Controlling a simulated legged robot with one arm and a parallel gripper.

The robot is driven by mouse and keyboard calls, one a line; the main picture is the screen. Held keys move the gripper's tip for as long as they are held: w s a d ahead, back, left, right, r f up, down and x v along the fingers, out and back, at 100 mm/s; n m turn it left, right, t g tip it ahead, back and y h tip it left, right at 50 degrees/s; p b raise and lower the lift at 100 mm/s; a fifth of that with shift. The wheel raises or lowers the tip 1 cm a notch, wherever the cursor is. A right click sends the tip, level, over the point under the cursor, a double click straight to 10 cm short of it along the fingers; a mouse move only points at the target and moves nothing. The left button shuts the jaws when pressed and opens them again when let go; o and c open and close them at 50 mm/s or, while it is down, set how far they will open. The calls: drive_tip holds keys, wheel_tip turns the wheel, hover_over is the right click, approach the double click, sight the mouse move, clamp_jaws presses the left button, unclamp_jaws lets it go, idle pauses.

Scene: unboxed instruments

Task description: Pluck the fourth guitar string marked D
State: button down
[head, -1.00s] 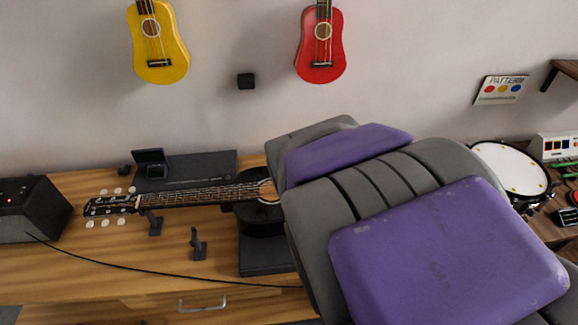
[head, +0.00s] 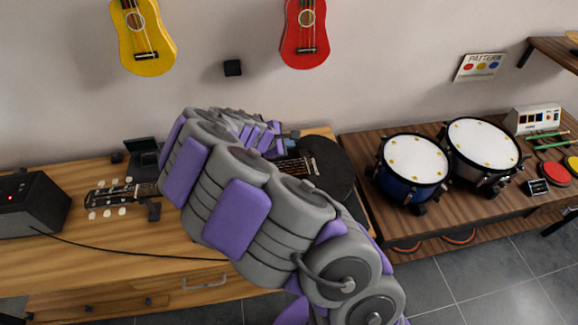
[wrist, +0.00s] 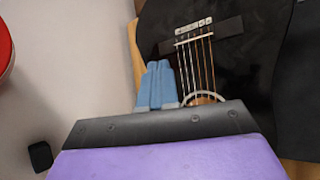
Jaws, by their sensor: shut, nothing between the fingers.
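The black guitar lies on the wooden table; its body shows right of my arm (head: 335,165) and its headstock on the left in the head view. Its middle is hidden by my arm. In the wrist view, the strings (wrist: 197,62) run from the bridge (wrist: 205,38) down to the light ring of the sound hole (wrist: 203,97). Small white labels at the bridge are too small to read, so I cannot tell which is D. My gripper (wrist: 159,72) has its blue fingers shut and empty, just left of the strings. I cannot tell whether it touches one.
A black amplifier (head: 28,203) stands at the table's left end, with a cable crossing the table front. Two drums (head: 413,162) stand on the right-hand bench. Yellow (head: 144,38) and red (head: 305,35) ukuleles hang on the wall.

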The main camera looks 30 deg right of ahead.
drive_tip(key=shift+d+f, duration=0.15)
drive_tip(key=shift+d, duration=0.05)
drive_tip(key=b, duration=0.5)
hover_over(290, 169)
drive_tip(key=f, duration=0.4)
drive_tip(key=a+f, duration=0.1)
drive_tip(key=f, duration=0.2)
drive_tip(key=shift+s, duration=0.15)
drive_tip(key=shift+f, duration=0.85)
drive_tip(key=shift+d+f, duration=0.1)
idle(0.8)
drive_tip(key=shift+f, duration=0.25)
drive_tip(key=shift+f+b, duration=0.3)
idle(0.6)
drive_tip(key=shift+r, duration=0.15)
drive_tip(key=shift+r+p, duration=0.6)
drive_tip(key=shift+p, duration=0.05)
drive_tip(key=shift+r, duration=0.1)
